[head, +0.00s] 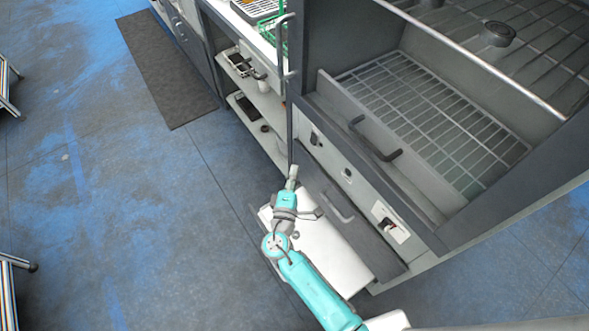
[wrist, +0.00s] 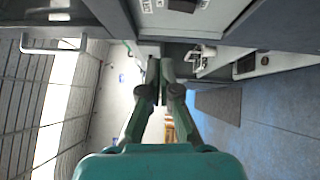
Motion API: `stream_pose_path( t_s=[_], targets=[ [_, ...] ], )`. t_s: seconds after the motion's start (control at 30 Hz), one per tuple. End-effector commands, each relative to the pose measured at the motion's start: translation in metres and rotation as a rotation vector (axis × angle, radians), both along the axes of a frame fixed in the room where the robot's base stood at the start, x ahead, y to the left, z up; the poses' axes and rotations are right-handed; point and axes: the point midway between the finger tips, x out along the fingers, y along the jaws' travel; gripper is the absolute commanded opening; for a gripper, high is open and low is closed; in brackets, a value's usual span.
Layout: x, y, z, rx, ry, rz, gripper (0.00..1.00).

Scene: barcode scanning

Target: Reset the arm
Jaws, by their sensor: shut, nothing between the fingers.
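My teal arm reaches up from the bottom of the head view, in front of a grey fume-hood-like cabinet (head: 445,230). My gripper (head: 292,172) is at its end, near the cabinet's left front edge, and looks small there. In the wrist view my gripper (wrist: 158,72) shows two dark green fingers that come together at the tips. Nothing is held between them. Whether the fingertips touch the cabinet cannot be told.
A white open drawer (head: 320,245) lies under my arm, below the cabinet. Shelves (head: 262,115) with small devices stand at the upper left of the cabinet. A dark mat (head: 168,65) lies on the blue-grey floor (head: 110,200), which is largely clear at left.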

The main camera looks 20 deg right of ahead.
Motion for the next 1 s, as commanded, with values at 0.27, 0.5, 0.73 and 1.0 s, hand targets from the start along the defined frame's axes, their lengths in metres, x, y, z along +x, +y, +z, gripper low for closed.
stream_pose_path(
  t_s=[0.27,0.5,0.73,1.0],
  targets=[
    [0.000,0.000,0.000,0.000,0.000,0.000,0.00],
    [-0.005,-0.004,-0.006,0.015,0.014,0.004,0.00],
    [-0.064,-0.034,-0.056,0.177,0.134,0.052,0.00],
    [-0.167,-0.054,-0.098,0.490,0.262,0.129,0.00]
  ],
)
